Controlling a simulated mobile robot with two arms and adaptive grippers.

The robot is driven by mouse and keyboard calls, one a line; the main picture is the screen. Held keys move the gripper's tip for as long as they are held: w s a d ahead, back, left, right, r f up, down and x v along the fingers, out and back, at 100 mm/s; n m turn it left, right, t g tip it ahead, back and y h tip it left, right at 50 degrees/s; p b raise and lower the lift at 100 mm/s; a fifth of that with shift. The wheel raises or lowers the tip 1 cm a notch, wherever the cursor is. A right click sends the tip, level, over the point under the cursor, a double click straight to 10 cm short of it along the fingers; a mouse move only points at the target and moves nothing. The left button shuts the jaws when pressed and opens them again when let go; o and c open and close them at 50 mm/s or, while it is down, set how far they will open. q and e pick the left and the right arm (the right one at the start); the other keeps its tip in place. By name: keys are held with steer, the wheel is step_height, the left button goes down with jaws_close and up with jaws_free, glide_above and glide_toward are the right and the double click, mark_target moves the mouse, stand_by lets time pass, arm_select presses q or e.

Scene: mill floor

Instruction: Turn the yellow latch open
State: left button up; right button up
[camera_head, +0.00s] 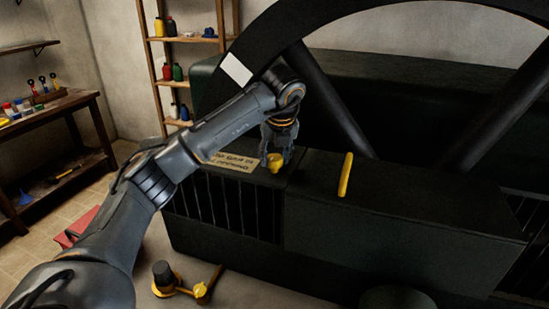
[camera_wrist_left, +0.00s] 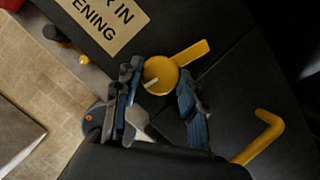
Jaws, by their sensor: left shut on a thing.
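The yellow latch (camera_head: 276,161) sits on top of the dark machine housing (camera_head: 420,200). In the left wrist view the latch (camera_wrist_left: 162,74) shows a round yellow knob with a pale mark and a flat arm pointing to the upper right. My left gripper (camera_head: 277,156) comes down on the latch from above, and its fingers (camera_wrist_left: 160,90) stand on either side of the round knob, shut on it. My right gripper is in neither view.
A yellow handle (camera_head: 346,175) stands on the housing right of the latch. A lettered sign (camera_head: 232,161) lies left of it. A large dark wheel (camera_head: 330,95) rises behind. A workbench (camera_head: 50,140) and shelves (camera_head: 178,60) stand farther back.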

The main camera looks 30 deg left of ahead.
arm_select(q)
steer(key=shift+w+n+g+y, duration=0.1)
steer(key=shift+n+g+y, duration=0.2)
steer(key=shift+n, duration=1.2)
steer(key=o, duration=1.2)
steer(key=shift+c, duration=0.2)
steer(key=shift+r, duration=0.1)
steer(key=v, duration=1.2)
steer(key=shift+w, duration=0.2)
